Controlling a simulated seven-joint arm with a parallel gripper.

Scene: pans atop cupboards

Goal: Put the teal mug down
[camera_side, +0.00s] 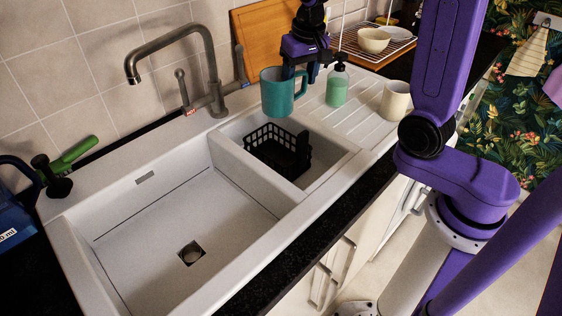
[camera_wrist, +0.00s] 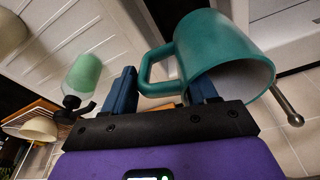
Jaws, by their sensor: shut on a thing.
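The teal mug (camera_side: 277,95) is upright in the side view, over the back edge of the small sink basin, near the drainboard. Whether its base touches anything is hard to tell. My gripper (camera_side: 297,70) is at the mug's right side, where the handle is. In the wrist view my gripper (camera_wrist: 162,88) has its two blue fingers on either side of the mug's handle (camera_wrist: 146,72). The mug (camera_wrist: 225,42) also shows there, its opening facing the lower right. The exact finger contact is partly hidden.
A green soap bottle (camera_side: 337,88) stands close right of the mug, a cream mug (camera_side: 396,101) farther right on the ribbed drainboard (camera_side: 360,112). A black caddy (camera_side: 270,150) sits in the small basin. The tap (camera_side: 205,60) rises at left. The large basin (camera_side: 180,235) is empty.

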